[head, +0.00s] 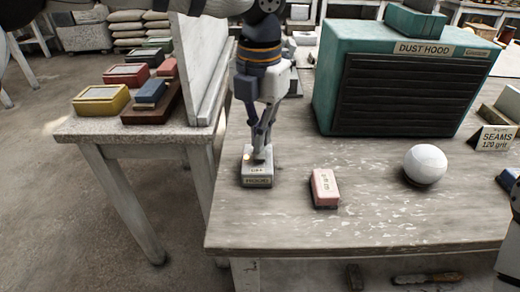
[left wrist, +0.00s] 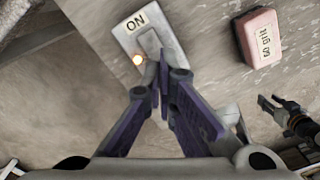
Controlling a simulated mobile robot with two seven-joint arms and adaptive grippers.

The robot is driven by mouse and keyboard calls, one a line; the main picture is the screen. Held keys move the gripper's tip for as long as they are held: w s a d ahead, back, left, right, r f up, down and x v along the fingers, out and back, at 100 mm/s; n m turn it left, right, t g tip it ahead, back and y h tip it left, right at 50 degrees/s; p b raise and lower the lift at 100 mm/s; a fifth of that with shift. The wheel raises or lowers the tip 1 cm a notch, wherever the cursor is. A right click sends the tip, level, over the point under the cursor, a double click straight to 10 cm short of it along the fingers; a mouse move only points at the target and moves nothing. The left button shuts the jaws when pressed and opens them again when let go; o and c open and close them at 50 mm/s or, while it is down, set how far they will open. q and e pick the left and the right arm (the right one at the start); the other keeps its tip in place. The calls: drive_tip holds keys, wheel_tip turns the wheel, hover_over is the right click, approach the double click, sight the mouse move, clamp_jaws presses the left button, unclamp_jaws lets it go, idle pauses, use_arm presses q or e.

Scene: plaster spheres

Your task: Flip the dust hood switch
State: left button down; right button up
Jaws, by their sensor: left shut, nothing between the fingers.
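The hood switch box (head: 257,180), a small grey block labelled HOOD, sits near the left edge of the workbench. My left gripper (head: 260,154) is shut and empty, pointing down at its top. The green dust hood (head: 405,92) stands behind. My right gripper (left wrist: 270,105) appears small; its opening is unclear.
A pink grit block (head: 325,188) lies right of the switch box. A white plaster sphere (head: 425,164) and a SEAMS sign (head: 494,138) are farther right. A white upright panel (head: 203,65) and a side table with coloured blocks stand at left. The bench front is clear.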

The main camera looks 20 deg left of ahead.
use_arm(q)
drive_tip(key=shift+f, duration=1.45)
idle(0.4)
drive_tip(key=shift+s+r, duration=0.1)
wheel_tip(320, 180, up, 5)
drive_tip(key=shift+f+p, duration=0.15)
drive_tip(key=shift+p, duration=0.45)
drive_tip(key=shift+r, duration=1.1)
use_arm(e)
drive_tip(key=shift+w+r+t, duration=0.4)
drive_tip(key=shift+w+r, duration=0.35)
drive_tip(key=shift+w, duration=0.1)
